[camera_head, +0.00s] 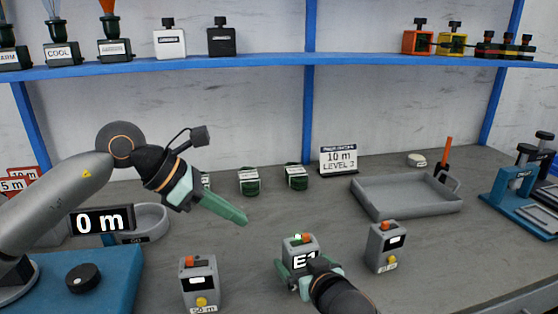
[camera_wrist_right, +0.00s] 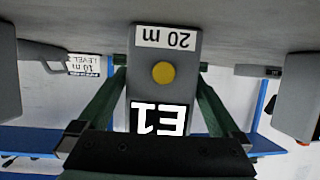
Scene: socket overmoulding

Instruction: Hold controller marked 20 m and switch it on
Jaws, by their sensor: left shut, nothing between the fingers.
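The controller marked 20 m (camera_wrist_right: 165,38) is a grey box with a yellow button (camera_wrist_right: 163,73) and a lit display reading E1 (camera_wrist_right: 158,118). It also stands at the front centre in the head view (camera_head: 301,244), with a green light and an orange part on top. My right gripper (camera_wrist_right: 162,78) has its green fingers along both sides of this controller, seemingly touching it; in the head view its wrist hides the controller's lower part. My left gripper (camera_head: 242,220) is shut and empty, above the table to the left of the controller.
Similar grey controllers stand at the left (camera_head: 199,283), marked 50 m, and at the right (camera_head: 384,247), both with dark-framed displays. A grey tray (camera_head: 410,208) lies behind at the right. A blue unit reading 0 m (camera_head: 102,222) is at the left. Small green-banded blocks (camera_head: 249,181) stand behind.

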